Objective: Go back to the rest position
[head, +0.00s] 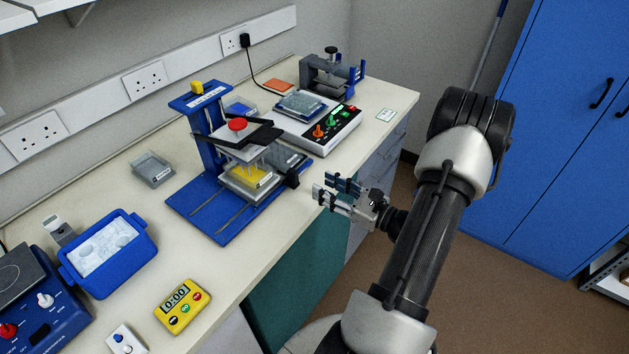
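My gripper (325,187) hangs over the front edge of the bench, to the right of the blue pipetting stand. Its two fingers are apart with nothing between them. It points left towards the bench and appears clear of the things there. My arm reaches in from the lower right of the head view.
On the bench (264,262) are a control box with coloured knobs (332,125), a grey press (327,78), a blue ice tub (122,270), a yellow timer (182,305) and a clear grey tray (153,169). A blue cabinet (550,130) stands at right, with open floor before it.

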